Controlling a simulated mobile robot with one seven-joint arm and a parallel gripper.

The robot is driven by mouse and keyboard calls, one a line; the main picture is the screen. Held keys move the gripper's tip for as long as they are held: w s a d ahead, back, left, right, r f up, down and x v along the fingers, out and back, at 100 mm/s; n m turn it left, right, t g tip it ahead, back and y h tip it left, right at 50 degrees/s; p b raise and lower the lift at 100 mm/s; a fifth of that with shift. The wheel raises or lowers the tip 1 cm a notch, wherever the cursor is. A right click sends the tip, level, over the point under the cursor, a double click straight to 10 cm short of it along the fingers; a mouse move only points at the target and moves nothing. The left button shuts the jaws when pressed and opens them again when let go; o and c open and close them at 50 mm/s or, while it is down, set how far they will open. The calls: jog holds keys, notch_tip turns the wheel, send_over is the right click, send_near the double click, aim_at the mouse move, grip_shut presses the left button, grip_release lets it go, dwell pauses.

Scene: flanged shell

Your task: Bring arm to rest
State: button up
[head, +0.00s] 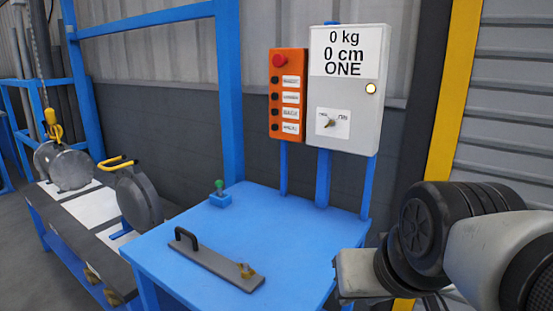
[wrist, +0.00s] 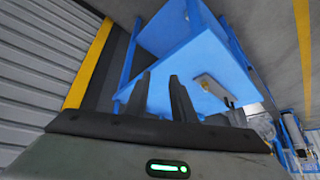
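My arm (head: 450,240) is folded at the lower right of the head view, beside the right end of the blue table (head: 190,240). Its black joint and grey link fill that corner. In the wrist view my gripper (wrist: 159,75) shows two dark fingers standing apart with nothing between them. The gripper is open and empty. Blue table surface lies beyond the fingertips, apart from them. The fingers are not clearly seen in the head view. A green light glows on the gripper body.
A grey bar with a black handle (head: 215,262) lies on the table, near a green-knobbed blue block (head: 220,196). An orange button box (head: 288,95) and a white panel (head: 347,90) reading "0 kg 0 cm ONE" stand behind. Round grey flanged parts (head: 138,197) sit on the left bench.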

notch_tip(320, 180, up, 23)
jog(key=s+d+p, duration=0.1)
jog(key=s+p, duration=0.2)
jog(key=p, duration=2.1)
jog(key=shift+d+g+p, duration=0.15)
jog(key=shift+g+p, duration=0.2)
jog(key=shift+g, duration=0.05)
